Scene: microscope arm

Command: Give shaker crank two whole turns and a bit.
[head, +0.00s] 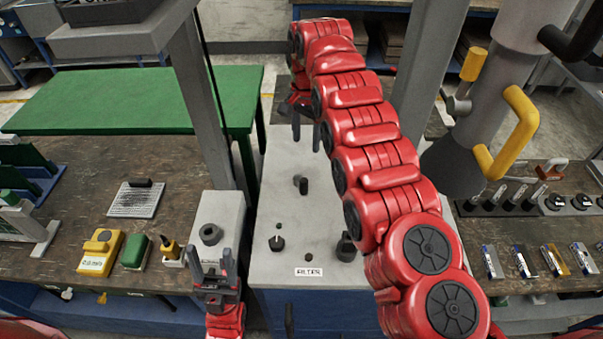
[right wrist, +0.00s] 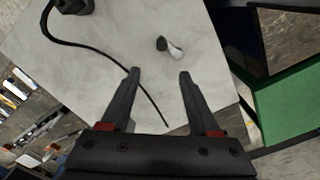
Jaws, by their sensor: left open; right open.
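No part in view is clearly marked as the shaker crank. A small dark crank-like knob (head: 300,184) stands on the grey cabinet top (head: 262,205); in the right wrist view this seems to be the dark piece with a pale end (right wrist: 170,47). My right gripper (head: 306,132) is open and empty over the far part of the cabinet; in its wrist view the fingers (right wrist: 158,72) point toward that piece, apart from it. My left gripper (head: 213,262) is open and empty at the near side, in front of a narrow grey box (head: 208,235).
A dial (head: 276,243) and a dark block (head: 346,248) stand near the FILTER label (head: 308,272). A yellow labelled box (head: 100,251) sits on the left bench. Grey posts and a column with yellow handles (head: 510,135) flank the cabinet. My right arm hides part of its top.

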